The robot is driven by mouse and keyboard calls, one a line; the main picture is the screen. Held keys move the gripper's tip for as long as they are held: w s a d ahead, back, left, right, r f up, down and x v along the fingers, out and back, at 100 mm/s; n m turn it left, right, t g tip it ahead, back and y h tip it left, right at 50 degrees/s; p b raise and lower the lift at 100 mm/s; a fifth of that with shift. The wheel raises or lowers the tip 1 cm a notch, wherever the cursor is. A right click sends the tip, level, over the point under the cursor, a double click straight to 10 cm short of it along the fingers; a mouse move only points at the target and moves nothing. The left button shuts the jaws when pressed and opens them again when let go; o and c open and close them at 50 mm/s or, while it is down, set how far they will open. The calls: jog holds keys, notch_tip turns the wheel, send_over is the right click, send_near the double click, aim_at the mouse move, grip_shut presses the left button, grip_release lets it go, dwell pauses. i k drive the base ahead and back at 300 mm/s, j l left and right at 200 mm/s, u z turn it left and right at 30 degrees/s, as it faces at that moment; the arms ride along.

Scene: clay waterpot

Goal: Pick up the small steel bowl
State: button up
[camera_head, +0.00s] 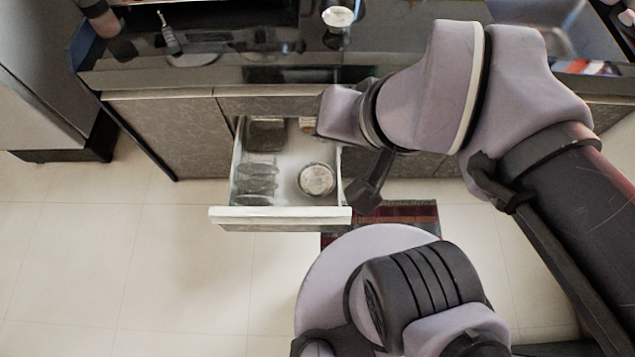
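A small round silvery bowl (316,179), which looks like the steel bowl, sits in the right half of an open drawer (281,213). My arm reaches in from the right, above the counter's front. A dark part of my gripper (368,188) hangs just right of the drawer, apart from the bowl. The rest of the gripper is hidden or hard to make out, so its opening does not show.
Several clear glass-like items (257,178) line the drawer's left side, with a dark container (266,134) at its back. The dark counter (225,75) carries a white-topped cup (338,17). A striped mat (408,212) lies on the floor right of the drawer. The tiled floor at left is clear.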

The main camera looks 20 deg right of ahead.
aim_at(339, 20)
jog(key=i+l+u, duration=0.45)
jog(key=l+u, duration=0.15)
jog(key=i+l+u, duration=0.1)
jog(key=l+u, duration=0.2)
jog(key=l, duration=0.2)
jog(key=i+l+u, duration=0.1)
jog(key=l+u, duration=0.2)
jog(key=l, duration=0.15)
jog(key=l+u, duration=0.3)
jog(key=l, duration=0.2)
jog(key=i, duration=0.05)
